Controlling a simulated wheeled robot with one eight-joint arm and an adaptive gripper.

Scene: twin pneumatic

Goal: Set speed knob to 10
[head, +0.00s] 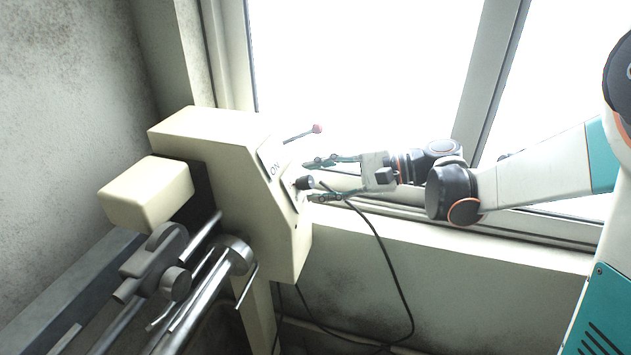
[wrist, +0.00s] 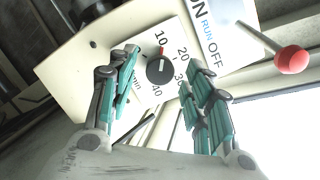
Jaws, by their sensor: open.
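The speed knob (wrist: 160,71) is a black round dial on a white plate (wrist: 177,33) marked 10, 20, 30, 40 and "min". A red mark shows at the knob's edge near the 10, but I cannot tell the exact setting. In the head view the dark knob (head: 305,183) sticks out from the machine's slanted face. My gripper (head: 312,180) is open with its fingertips close to that face, one above and one below the knob. In the wrist view my gripper (wrist: 155,82) has its teal fingers on both sides of the knob, with a visible gap.
A red-tipped lever (head: 317,129) sticks out above the knob, beside the ON/RUN/OFF plate (wrist: 215,35). The cream machine housing (head: 225,145) stands left of my gripper. A black cable (head: 383,250) hangs below my gripper. A window and sill lie behind.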

